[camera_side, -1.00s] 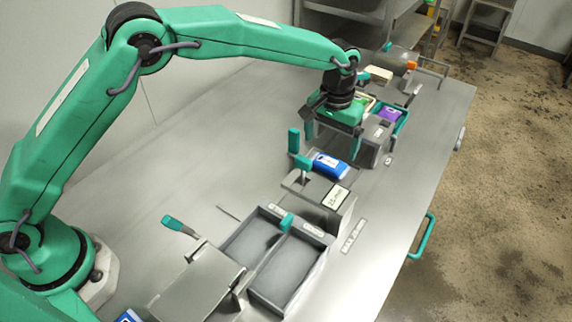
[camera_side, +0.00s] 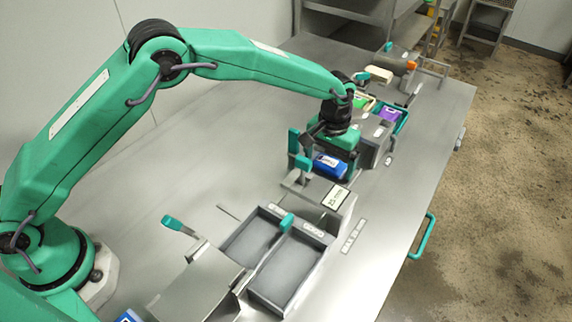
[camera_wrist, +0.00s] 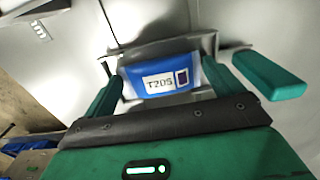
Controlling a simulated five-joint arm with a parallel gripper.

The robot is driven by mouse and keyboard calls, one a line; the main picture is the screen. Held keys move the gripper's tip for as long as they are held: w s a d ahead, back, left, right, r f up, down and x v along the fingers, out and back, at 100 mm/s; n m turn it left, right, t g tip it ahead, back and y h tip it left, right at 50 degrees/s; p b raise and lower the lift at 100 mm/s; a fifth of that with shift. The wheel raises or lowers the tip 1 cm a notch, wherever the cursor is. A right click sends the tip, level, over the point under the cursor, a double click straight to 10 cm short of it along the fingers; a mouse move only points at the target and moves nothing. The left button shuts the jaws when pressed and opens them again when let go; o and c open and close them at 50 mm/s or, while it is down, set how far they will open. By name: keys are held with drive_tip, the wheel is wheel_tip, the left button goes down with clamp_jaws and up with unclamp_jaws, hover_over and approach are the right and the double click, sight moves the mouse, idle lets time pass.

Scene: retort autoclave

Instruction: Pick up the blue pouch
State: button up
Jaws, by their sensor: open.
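The blue pouch (camera_side: 330,166) lies near the middle of the bench, at the grey fixture with the white label plate. In the wrist view the blue pouch (camera_wrist: 140,72) shows a white label and a small dark square. My gripper (camera_side: 331,158) is open, pointing down directly over the pouch. In the wrist view the fingers of my gripper (camera_wrist: 162,75) are spread, one to each side of the pouch. The pouch lies between them in that picture. I cannot tell whether either finger touches it.
A green upright handle (camera_side: 293,141) stands close to my gripper's left. A grey two-compartment tray (camera_side: 288,229) is in front. A teal-edged crate (camera_side: 403,122) behind holds a purple pouch (camera_side: 388,115) and a green pouch (camera_side: 363,104). Another blue item (camera_side: 128,317) shows at the lower edge.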

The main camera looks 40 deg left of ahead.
sight(329, 163)
idle(0.5)
drive_tip(key=c, duration=0.7)
drive_tip(key=shift+o, duration=0.2)
wheel_tip(329, 163, up, 10)
idle(0.6)
